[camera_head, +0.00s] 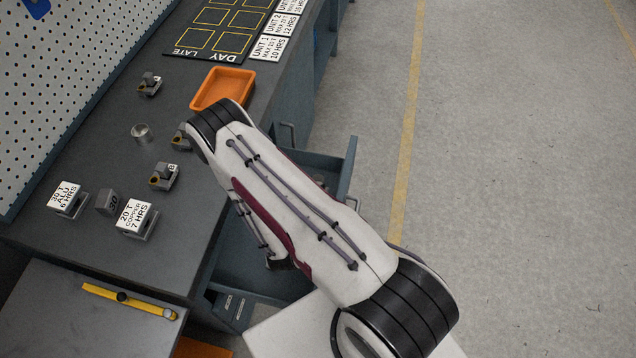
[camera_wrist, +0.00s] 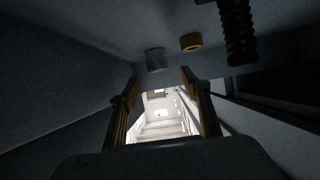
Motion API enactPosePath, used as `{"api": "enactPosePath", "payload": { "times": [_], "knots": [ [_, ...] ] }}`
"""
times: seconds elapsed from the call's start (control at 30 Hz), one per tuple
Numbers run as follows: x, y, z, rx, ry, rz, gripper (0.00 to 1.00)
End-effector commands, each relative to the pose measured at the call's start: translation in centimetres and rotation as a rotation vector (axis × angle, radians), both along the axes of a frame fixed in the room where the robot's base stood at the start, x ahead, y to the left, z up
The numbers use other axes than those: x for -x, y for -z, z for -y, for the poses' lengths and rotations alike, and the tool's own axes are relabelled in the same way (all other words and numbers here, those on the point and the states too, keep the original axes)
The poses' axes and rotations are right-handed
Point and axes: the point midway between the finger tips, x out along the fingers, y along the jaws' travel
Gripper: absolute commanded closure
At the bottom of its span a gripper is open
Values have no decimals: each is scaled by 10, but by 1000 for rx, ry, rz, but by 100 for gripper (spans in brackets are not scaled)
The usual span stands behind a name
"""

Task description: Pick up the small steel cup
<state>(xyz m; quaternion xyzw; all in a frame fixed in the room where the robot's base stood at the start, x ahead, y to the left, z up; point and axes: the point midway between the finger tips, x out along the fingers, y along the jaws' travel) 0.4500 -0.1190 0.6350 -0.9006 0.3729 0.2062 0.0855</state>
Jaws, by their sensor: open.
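A small steel cup (camera_head: 141,132) stands on the dark bench in the head view, left of my arm. In the wrist view a grey cylinder (camera_wrist: 155,60) lies beyond my fingertips, in a dark space like a drawer interior; I cannot tell whether it is a cup. My gripper (camera_wrist: 159,79) is open, with nothing between its fingers, and the cylinder is apart from them. In the head view my gripper is hidden behind my arm, low beside the bench.
An open drawer (camera_head: 349,170) juts from the bench. A yellow ring (camera_wrist: 191,42) and a dark ribbed rod (camera_wrist: 238,30) are near the cylinder. On the bench are an orange tray (camera_head: 221,88), label blocks (camera_head: 137,218) and small grey blocks (camera_head: 164,176).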

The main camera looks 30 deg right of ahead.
Motion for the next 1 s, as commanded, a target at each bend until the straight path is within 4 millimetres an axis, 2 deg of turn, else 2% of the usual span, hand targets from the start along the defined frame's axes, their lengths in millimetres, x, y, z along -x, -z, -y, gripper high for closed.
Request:
{"api": "enactPosePath", "payload": {
  "times": [0.3,0.77,1.0],
  "knots": [
    [-12,9,13,0,1,0,53],
    [-14,11,15,0,1,0,53],
    [-20,18,23,-1,2,1,53]
  ]
}}
